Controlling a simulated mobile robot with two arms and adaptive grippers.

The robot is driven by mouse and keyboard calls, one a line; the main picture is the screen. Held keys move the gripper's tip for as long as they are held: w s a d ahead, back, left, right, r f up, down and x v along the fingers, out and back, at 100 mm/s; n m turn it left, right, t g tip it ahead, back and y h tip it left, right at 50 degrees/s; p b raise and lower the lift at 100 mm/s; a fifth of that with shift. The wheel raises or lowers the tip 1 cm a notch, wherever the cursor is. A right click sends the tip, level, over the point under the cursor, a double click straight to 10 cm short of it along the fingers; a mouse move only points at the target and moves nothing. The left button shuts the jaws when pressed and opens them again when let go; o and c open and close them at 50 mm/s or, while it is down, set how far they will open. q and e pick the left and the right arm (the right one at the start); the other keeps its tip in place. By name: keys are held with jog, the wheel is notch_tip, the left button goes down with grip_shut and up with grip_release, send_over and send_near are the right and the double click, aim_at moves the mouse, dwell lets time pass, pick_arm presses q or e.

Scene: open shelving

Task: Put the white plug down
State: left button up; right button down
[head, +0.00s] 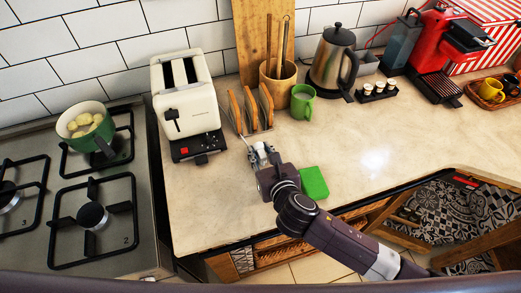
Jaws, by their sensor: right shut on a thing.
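My right gripper (262,158) reaches in from the lower right over the counter, in front of the toast rack. It is shut on a small white thing, the white plug (263,148), which shows between its fingertips. I cannot tell whether the plug touches the counter. A thin cord seems to run up and left from it toward the toast rack. My left gripper does not show in the head view.
The cream toaster (185,95) stands left of the gripper. The toast rack (248,110), green mug (303,101) and utensil pot (278,85) are behind it. A green block (314,182) lies just right. The counter (395,135) is clear to the right; the hob (60,190) is left.

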jog(key=shift+f, duration=0.2)
jog(key=c, duration=1.6)
grip_release()
jog(key=shift+r, duration=0.55)
jog(key=v, duration=1.2)
jog(key=shift+f, duration=0.1)
